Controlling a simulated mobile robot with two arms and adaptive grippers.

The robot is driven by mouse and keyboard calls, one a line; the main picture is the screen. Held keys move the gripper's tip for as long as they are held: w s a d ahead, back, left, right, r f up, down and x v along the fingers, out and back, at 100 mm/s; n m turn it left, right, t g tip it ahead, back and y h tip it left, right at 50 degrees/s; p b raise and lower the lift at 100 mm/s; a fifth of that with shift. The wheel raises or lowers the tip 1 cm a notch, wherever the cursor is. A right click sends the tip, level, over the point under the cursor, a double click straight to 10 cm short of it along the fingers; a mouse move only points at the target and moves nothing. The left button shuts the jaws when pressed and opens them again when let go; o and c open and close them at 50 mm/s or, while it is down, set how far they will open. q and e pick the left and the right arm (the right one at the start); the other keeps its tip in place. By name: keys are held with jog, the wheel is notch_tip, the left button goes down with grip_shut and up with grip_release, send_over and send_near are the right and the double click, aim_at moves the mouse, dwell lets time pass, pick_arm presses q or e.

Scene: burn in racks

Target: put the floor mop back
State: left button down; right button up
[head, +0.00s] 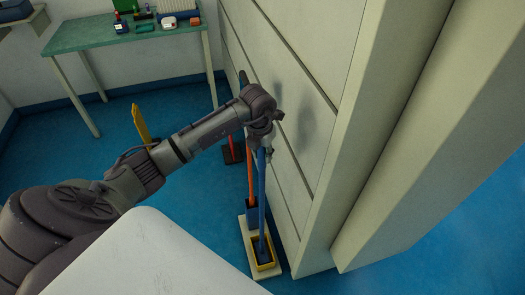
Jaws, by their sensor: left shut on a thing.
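My left gripper (262,143) is shut on the upper part of a blue-handled mop (262,190), close beside the pale wall panel. The mop hangs nearly upright below the gripper. Its lower end shows within the outline of a yellow-rimmed holder (275,266) on a pale base (246,251) on the floor. I cannot tell whether that end rests in the holder or is held just above its bottom. The mop's top is hidden by the gripper. My right gripper is not in view.
A red tool (231,147) on a dark base stands farther back along the panel (300,120). A green table (130,40) with small items is at the back left. Blue floor lies open left of the holders.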

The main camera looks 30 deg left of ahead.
pick_arm(q)
jog(key=shift+f+b, duration=0.4)
dwell(0.5)
jog(key=c, duration=0.8)
grip_release()
jog(key=shift+o, duration=0.2)
